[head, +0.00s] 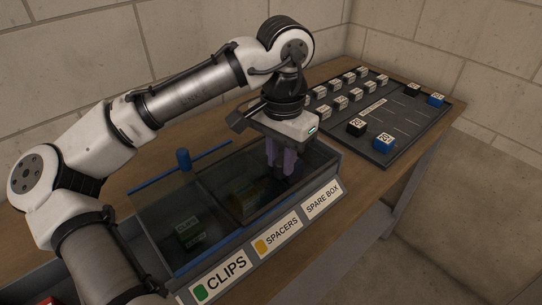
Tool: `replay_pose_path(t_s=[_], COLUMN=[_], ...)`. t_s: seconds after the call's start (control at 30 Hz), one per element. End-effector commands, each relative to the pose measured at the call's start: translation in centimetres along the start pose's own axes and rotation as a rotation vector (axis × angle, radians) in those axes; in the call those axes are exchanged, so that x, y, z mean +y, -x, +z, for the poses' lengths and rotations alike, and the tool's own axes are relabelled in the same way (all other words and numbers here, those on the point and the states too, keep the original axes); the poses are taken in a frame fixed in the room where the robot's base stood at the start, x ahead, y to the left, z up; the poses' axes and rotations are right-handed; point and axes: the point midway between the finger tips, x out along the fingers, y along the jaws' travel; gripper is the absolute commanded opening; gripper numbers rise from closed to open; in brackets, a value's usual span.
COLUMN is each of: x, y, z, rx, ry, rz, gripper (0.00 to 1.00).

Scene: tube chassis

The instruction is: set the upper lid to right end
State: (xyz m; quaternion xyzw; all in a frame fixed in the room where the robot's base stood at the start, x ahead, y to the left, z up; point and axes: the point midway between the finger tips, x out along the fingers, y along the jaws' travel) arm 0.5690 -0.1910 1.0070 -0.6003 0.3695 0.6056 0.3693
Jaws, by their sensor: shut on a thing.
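A long box with sliding see-through lids stands on the bench, with front labels CLIPS (221,276), SPACERS (277,235) and SPARE BOX (323,198). A dark tinted lid (225,190) lies over the middle and right part; it looks like the upper lid. My gripper (281,176) points down over the right part of the box, its fingers shut on a dark handle that they mostly hide. A blue knob (184,159) stands at the back left, near a blue rail. Whether it belongs to another lid is hard to tell.
Green clips (188,232) show through the left compartment, and yellowish pieces (247,194) in the middle one. A dark board (400,118) with several white, black and blue blocks lies right of the box. Walls stand behind the bench. A red thing (48,300) shows at the lower left.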

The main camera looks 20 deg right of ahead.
Motion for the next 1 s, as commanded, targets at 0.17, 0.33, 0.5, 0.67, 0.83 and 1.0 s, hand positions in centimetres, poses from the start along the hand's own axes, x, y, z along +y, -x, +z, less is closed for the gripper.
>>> replay_pose_path(t_s=[0.17,0.33,0.5,0.67,0.83,1.0], x=[-0.1,-0.1,0.0,0.0,0.0,0.0], y=[0.3,0.3,0.2,0.3,2.1,5.9], z=[-0.4,-0.3,-0.2,-0.2,-0.2,-0.2], rx=[0.019,0.016,0.012,0.011,0.012,0.013], ry=[0.007,0.004,0.002,0.001,0.001,0.0], rz=[-0.002,-0.002,-0.001,-0.001,-0.002,-0.002], gripper=[0.0,0.43,0.45,0.45,0.45,0.45])
